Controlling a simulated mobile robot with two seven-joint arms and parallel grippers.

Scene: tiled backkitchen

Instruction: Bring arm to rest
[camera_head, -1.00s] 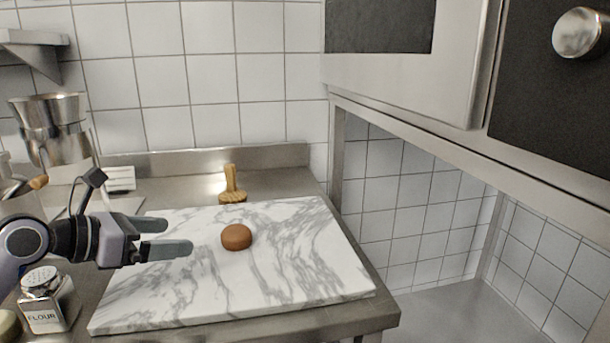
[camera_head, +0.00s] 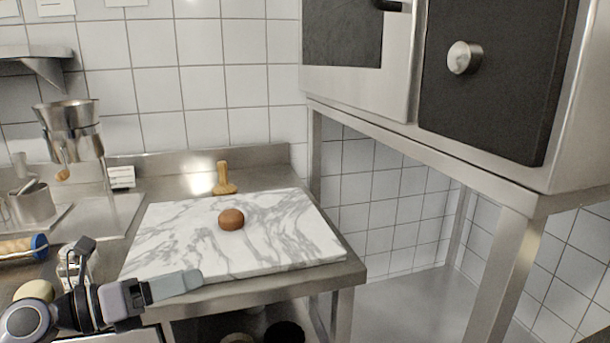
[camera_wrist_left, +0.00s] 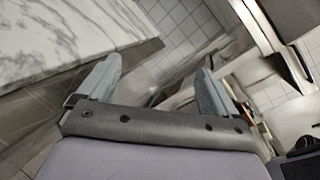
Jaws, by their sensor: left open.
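My left gripper (camera_head: 174,286) comes in from the lower left in the head view, at the front edge of the marble board (camera_head: 180,251). It is empty and stands apart from the objects. In the left wrist view its two grey fingers (camera_wrist_left: 155,88) are spread with nothing between them. That view also shows a corner of the marble board (camera_wrist_left: 60,35) at upper left. A brown round piece (camera_head: 231,219) rests on the board. The flour shaker (camera_head: 78,262) is partly hidden behind my left arm. My right gripper is not in view.
A wooden-handled tool (camera_head: 223,180) stands behind the board. A steel funnel-shaped dispenser (camera_head: 70,130) and a steel cup (camera_head: 32,203) are at left. A blue-ended roller (camera_head: 22,248) lies near the left edge. A steel-framed oven (camera_head: 490,90) stands at right; the floor beneath it is clear.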

